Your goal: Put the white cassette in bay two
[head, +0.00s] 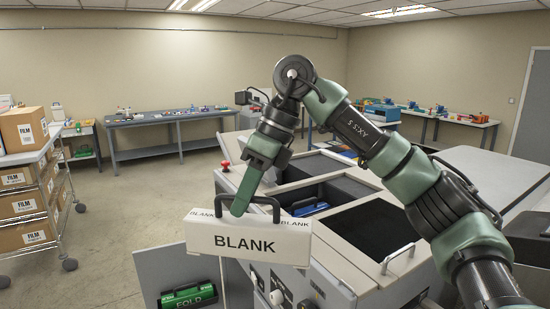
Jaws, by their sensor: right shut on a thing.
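The white cassette (248,242), marked BLANK, hangs in front of the machine at lower centre. My right gripper (240,207) is shut on its dark handle from above. The cassette hangs roughly level, in front of the bays. The grey machine (345,260) has several open dark bays in its top: a far one (308,168), a middle one (342,189) and a near one (375,230). A blue object (311,209) shows low beside the middle opening. No bay number is readable. My left gripper is out of view.
A rack of FILM boxes (25,205) stands at left. A red knob (225,164) rises at the machine's far left corner. Workbenches line the back wall; the floor between is clear.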

